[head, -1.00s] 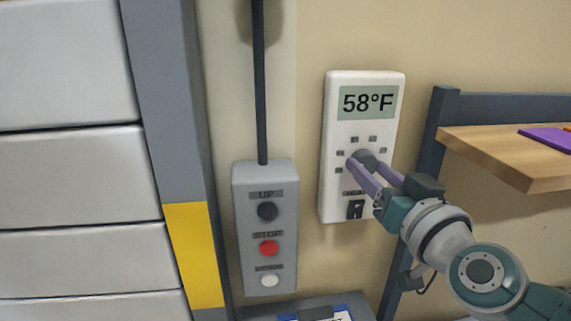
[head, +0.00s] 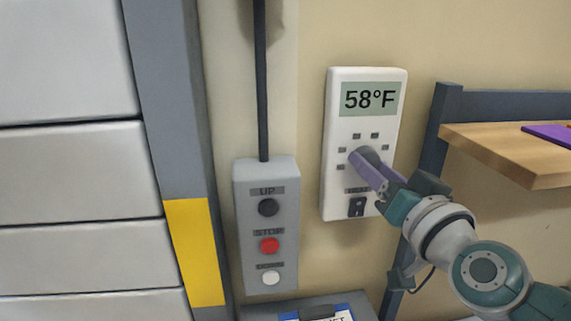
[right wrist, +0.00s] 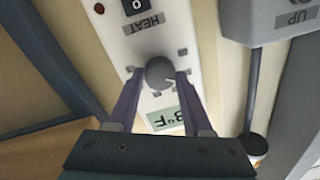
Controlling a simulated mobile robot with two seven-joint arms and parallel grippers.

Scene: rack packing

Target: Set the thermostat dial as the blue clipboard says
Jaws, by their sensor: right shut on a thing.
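The white thermostat (head: 338,192) hangs on the wall, and its display (head: 370,99) reads 58°F. Its round grey dial (right wrist: 159,73) shows in the right wrist view with a pale mark on its right side. My right gripper (right wrist: 156,80) is shut on the dial, one finger on each side. In the head view my right gripper (head: 362,158) hides most of the dial. The blue clipboard (head: 340,309) is at the bottom edge of the head view, mostly cut off; its text cannot be read in full. My left gripper is not in view.
A grey button box (head: 264,226) with black, red and white buttons is on the wall left of the thermostat. A wooden shelf (head: 515,150) with a purple item (head: 550,133) is at the right. A grey and yellow post (head: 194,253) stands at the left.

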